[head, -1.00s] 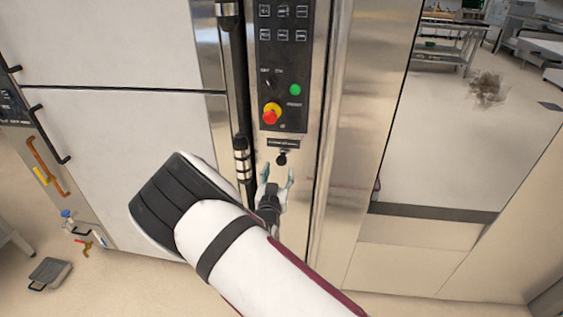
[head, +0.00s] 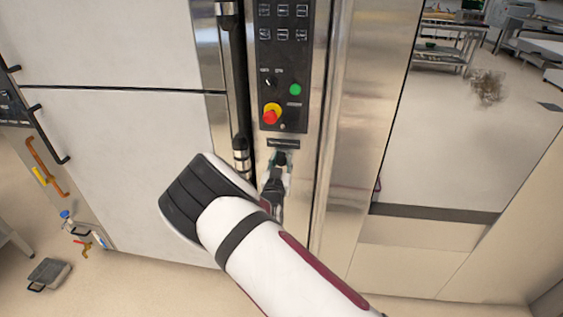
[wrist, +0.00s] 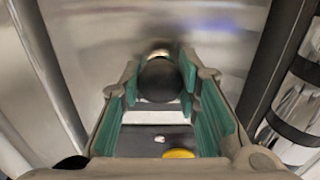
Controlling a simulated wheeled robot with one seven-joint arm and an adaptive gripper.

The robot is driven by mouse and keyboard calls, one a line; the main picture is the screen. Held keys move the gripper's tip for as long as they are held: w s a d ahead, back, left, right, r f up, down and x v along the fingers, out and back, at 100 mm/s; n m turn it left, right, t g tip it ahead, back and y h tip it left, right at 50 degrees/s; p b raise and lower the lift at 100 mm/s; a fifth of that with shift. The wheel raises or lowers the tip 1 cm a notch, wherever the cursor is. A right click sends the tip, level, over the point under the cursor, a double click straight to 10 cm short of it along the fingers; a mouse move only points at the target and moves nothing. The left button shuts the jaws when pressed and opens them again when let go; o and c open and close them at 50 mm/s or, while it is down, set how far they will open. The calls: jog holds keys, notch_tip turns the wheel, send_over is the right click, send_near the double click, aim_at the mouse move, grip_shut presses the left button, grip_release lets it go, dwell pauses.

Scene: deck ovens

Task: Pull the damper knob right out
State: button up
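The damper knob (wrist: 160,80) is a round black knob on a short metal stem, standing out from the steel oven panel. In the head view the knob (head: 281,157) sits just below a small dark label plate (head: 283,143). My gripper (head: 279,160) is at the knob, with its fingers on either side of it. In the wrist view the green pads of my gripper (wrist: 160,82) flank the knob. The fingers look open, with narrow gaps beside the knob; whether either pad touches it I cannot tell.
Above the knob is a black control panel (head: 283,50) with a red and yellow stop button (head: 271,113) and a green button (head: 295,90). A dark vertical door handle (head: 236,80) runs close to the left. Smooth steel (head: 345,120) lies to the right.

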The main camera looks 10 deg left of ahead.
aim_at(281, 163)
jog(key=s+p, duration=0.2)
jog(key=s, duration=0.3)
jog(key=shift+a, duration=0.1)
grip_shut()
jog(key=shift+s+f, duration=0.1)
jog(key=shift+s, duration=0.1)
jog(key=o, duration=1.1)
grip_release()
jog(key=shift+o, duration=0.2)
jog(key=shift+s, duration=0.1)
jog(key=s, duration=1.2)
jog(key=shift+a, duration=0.25)
